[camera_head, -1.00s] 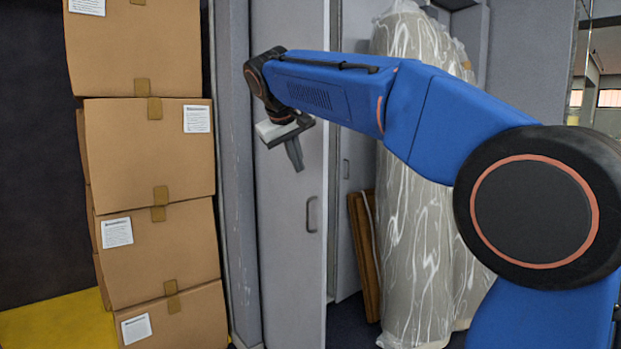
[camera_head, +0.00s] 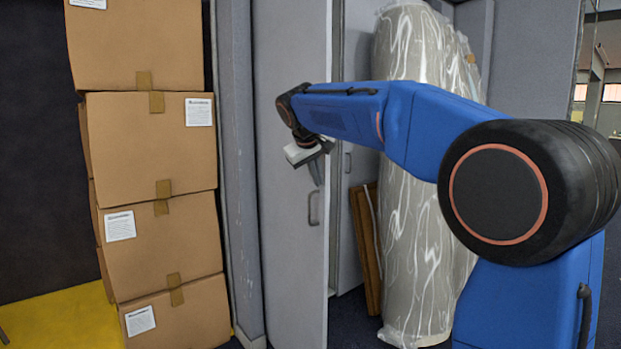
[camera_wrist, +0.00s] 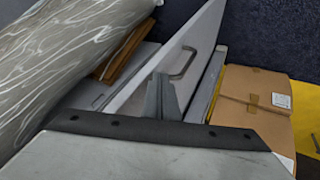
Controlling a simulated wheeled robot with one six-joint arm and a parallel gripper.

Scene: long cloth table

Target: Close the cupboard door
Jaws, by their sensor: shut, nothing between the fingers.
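The cupboard door (camera_head: 287,240) is a tall grey panel that stands ajar, with a dark gap along its right edge. Its grey bar handle (camera_head: 313,208) is near that edge and also shows in the wrist view (camera_wrist: 184,62). My gripper (camera_head: 317,180) is shut and empty, just above the handle in the head view, pointing down. In the wrist view the shut fingers (camera_wrist: 163,95) appear in front of the door panel, below the handle. I cannot tell whether they touch the door.
A stack of cardboard boxes (camera_head: 150,150) stands at the left, beside a grey upright panel (camera_head: 238,180). A yellow floor area (camera_head: 60,325) lies at the lower left.

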